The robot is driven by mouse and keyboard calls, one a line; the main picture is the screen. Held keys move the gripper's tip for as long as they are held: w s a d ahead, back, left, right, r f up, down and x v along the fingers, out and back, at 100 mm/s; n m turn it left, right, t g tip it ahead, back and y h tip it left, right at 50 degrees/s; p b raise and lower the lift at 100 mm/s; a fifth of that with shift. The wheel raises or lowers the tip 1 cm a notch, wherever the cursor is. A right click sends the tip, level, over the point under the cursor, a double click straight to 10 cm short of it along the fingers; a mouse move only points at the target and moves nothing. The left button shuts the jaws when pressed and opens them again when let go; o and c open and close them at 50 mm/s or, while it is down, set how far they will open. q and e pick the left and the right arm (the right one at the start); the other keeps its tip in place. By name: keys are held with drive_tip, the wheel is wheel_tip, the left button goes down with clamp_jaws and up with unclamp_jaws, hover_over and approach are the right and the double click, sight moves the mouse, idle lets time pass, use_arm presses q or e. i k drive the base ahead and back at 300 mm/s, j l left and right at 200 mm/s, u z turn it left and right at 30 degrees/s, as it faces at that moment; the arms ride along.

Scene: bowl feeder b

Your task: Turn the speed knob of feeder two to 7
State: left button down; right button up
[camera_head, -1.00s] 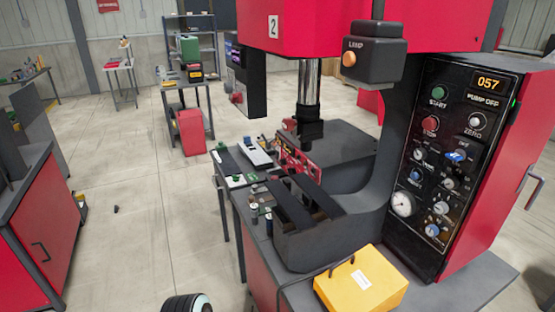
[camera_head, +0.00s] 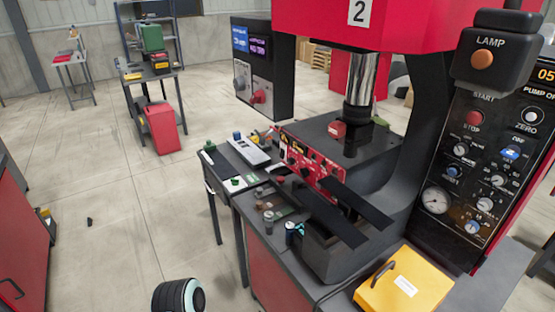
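A large red machine (camera_head: 425,20) carries a white plate with the number 2 (camera_head: 359,11). Its black control panel (camera_head: 440,240) at the right has several knobs, a red STOP button (camera_head: 474,118), a ZERO knob (camera_head: 530,116) and a round gauge (camera_head: 436,200). A dark box (camera_head: 279,60) with two lit screens bears a grey knob (camera_head: 242,74) and a red knob (camera_head: 260,97). A red plate with several dark knobs (camera_head: 313,163) stands on the bench. Most labels are too small to read, so I cannot tell which knob is the speed knob.
A yellow box (camera_head: 404,287) with a black handle sits at the bench front. A lamp box (camera_head: 495,55) hangs in front of the panel. Small parts lie on the bench's left side. A red cabinet (camera_head: 25,235) stands at the left, with open floor (camera_head: 130,200) between.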

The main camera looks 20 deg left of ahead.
sight(290, 161)
drive_tip(key=i+j, duration=0.1)
drive_tip(key=j, duration=1.35)
drive_tip(key=i+j+z, duration=0.1)
drive_tip(key=j, duration=0.65)
drive_tip(key=i, duration=0.05)
